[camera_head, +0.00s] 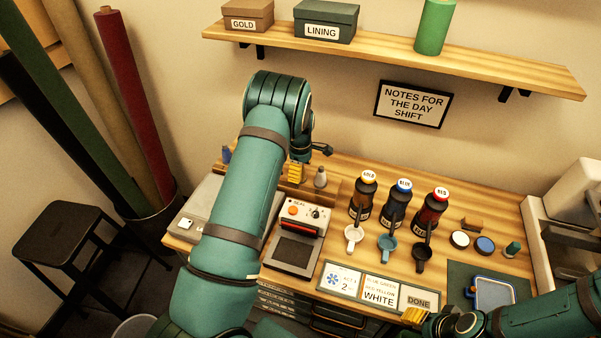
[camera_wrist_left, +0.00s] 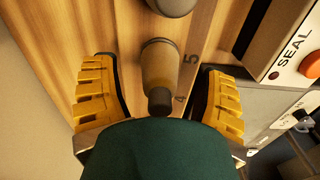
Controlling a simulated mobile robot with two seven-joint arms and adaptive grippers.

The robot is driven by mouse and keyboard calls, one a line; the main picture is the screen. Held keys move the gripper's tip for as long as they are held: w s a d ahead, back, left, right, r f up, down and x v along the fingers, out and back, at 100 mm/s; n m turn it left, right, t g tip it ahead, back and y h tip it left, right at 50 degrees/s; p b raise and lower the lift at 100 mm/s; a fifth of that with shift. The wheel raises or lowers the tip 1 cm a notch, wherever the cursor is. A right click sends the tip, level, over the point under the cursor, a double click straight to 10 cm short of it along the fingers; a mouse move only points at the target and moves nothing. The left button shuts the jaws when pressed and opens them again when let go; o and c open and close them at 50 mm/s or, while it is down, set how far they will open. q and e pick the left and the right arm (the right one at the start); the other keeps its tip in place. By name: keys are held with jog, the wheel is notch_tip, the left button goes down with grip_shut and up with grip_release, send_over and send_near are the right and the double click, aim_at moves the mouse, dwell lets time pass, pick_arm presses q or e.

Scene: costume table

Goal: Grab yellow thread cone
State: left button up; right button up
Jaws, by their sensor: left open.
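A dull yellow thread cone (camera_wrist_left: 160,68) with a dark tip stands between the two fingers of my left gripper (camera_wrist_left: 158,98) in the left wrist view, by the number 4. The fingers are spread, with a gap on each side of the cone. In the head view my left gripper (camera_head: 297,172) is over the rack at the back of the table and hides this cone. My right gripper (camera_head: 415,316) is at the table's front edge, far from the cones. Its fingers are too small to judge.
A pale grey cone (camera_head: 320,178) stands just right of my left gripper; a blue cone (camera_head: 226,154) is to its left. The sealing machine (camera_head: 297,246) is in front. Dark bottles (camera_head: 396,208) and cups (camera_head: 353,236) stand to the right. A shelf (camera_head: 400,62) hangs above.

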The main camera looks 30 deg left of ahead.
pick_arm(q)
grip_shut()
